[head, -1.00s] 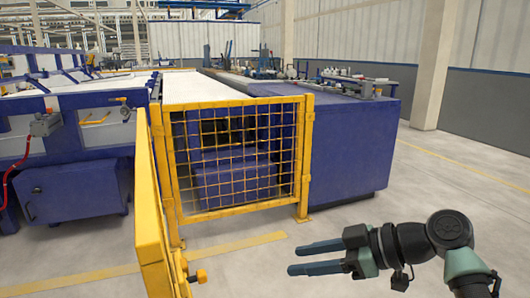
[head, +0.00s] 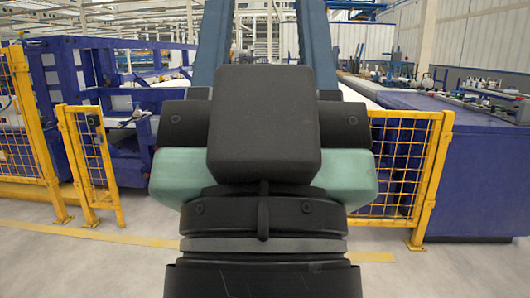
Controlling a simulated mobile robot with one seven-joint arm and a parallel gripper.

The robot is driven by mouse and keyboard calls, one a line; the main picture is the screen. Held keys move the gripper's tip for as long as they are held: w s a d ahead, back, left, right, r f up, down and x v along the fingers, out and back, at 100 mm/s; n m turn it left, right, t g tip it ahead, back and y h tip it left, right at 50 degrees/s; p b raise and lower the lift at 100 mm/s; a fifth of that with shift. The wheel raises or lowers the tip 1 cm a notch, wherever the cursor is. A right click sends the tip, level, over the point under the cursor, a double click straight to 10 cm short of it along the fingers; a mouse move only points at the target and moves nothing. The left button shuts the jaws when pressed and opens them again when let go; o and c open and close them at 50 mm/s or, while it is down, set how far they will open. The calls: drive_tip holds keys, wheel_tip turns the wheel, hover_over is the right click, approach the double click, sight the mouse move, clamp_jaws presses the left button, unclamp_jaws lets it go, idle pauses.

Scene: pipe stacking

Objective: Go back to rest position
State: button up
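My gripper (head: 264,20) fills the middle of the head view, very close to the camera. It points up and away from me, with its dark body in front. Its two blue-grey fingers stand wide apart on either side, and their tips reach the top edge of the picture. Nothing shows between the fingers except the far hall, so it looks open and empty. No pipe can be made out.
A yellow mesh fence (head: 433,170) stands behind my gripper, partly hidden by it. More yellow fencing (head: 22,125) is at the left. Blue machinery (head: 75,90) stands behind it, and a blue bench (head: 480,165) is at the right. The floor (head: 85,265) in front is clear.

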wheel_tip(320, 180, up, 38)
drive_tip(key=p, duration=3.6)
drive_tip(key=shift+w+f+p, duration=0.15)
drive_tip(key=shift+w+p, duration=0.2)
drive_tip(key=shift+p, duration=0.05)
drive_tip(key=shift+d+y, duration=0.1)
drive_tip(key=shift+y, duration=0.3)
